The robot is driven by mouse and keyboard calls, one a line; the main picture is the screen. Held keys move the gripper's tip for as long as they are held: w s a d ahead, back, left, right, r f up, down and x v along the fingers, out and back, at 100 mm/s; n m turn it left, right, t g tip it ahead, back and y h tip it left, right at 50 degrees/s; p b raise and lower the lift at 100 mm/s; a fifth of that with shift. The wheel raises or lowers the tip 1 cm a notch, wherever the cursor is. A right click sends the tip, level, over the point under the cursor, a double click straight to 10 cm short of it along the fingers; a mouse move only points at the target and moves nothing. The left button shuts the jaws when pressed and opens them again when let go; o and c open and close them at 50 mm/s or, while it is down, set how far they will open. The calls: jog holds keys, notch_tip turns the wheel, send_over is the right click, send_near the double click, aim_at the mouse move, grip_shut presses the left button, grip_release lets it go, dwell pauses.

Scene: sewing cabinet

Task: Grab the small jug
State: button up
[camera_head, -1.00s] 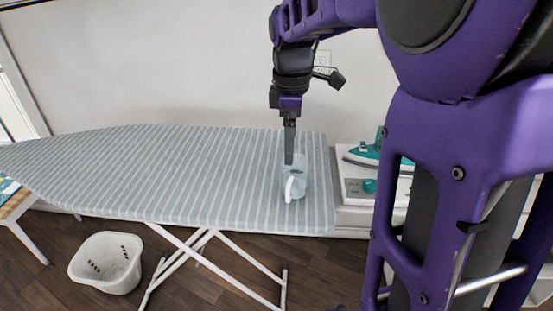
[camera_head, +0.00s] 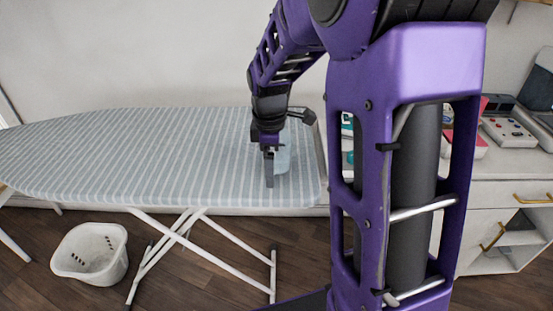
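The small jug (camera_head: 283,160) is pale blue and translucent. It stands at the right end of the striped ironing board (camera_head: 150,155). My gripper (camera_head: 270,184) points down in front of the jug and hides its left part and its handle. Its fingers overlap the jug in this view, and I cannot tell whether they touch it. The fingers show edge-on as one dark shape, so their opening cannot be seen.
A white basket (camera_head: 91,252) stands on the wooden floor at the lower left. A white cabinet (camera_head: 500,215) with gold handles is at the right, with boxes on top. The iron is mostly hidden behind my arm. The board's left and middle are clear.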

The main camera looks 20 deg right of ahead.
jog(key=shift+f, duration=0.25)
grip_shut()
dwell(0.3)
